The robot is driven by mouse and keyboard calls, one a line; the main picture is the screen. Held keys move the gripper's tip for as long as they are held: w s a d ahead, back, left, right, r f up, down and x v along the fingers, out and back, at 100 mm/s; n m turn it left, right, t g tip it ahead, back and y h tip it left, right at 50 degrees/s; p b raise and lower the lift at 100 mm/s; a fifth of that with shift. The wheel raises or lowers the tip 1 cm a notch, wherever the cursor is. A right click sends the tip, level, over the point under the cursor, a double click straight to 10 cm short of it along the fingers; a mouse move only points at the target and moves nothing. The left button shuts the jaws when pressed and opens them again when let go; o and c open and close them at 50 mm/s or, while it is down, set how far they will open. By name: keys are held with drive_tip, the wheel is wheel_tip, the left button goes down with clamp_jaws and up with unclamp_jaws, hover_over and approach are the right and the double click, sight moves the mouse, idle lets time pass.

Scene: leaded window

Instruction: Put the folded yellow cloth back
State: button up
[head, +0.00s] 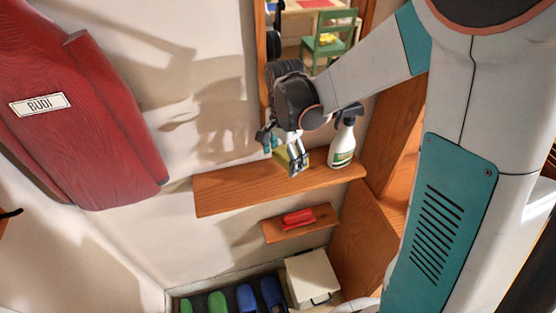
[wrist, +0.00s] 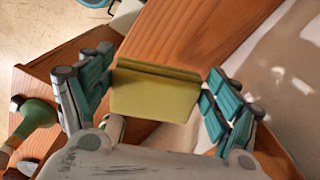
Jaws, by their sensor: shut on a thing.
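The folded yellow cloth (wrist: 155,95) is between the fingers of my gripper (wrist: 158,92) in the wrist view, with its folded edge toward the shelf. In the head view the cloth (head: 292,157) shows as a small yellow patch, partly hidden by my gripper (head: 286,152). My gripper is shut on it, at the upper wooden shelf (head: 225,190). The shelf board also fills the top of the wrist view (wrist: 190,35). I cannot tell whether the cloth touches the board.
A white spray bottle (head: 343,142) stands on the upper shelf, close right of my gripper. The shelf's left part is bare. A red object (head: 298,217) lies on the small lower shelf. Below are a white box (head: 312,277) and green and blue footwear (head: 247,298).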

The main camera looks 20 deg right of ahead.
sight(283, 167)
wheel_tip(283, 167, down, 6)
drive_tip(key=shift+s+r+b, duration=0.1)
drive_tip(key=shift+r+b, duration=0.1)
drive_tip(key=shift+b, duration=0.35)
drive_tip(key=shift+f, duration=0.25)
drive_tip(key=shift+c, duration=0.4)
drive_tip(key=o, duration=0.9)
drive_tip(key=shift+w, duration=0.2)
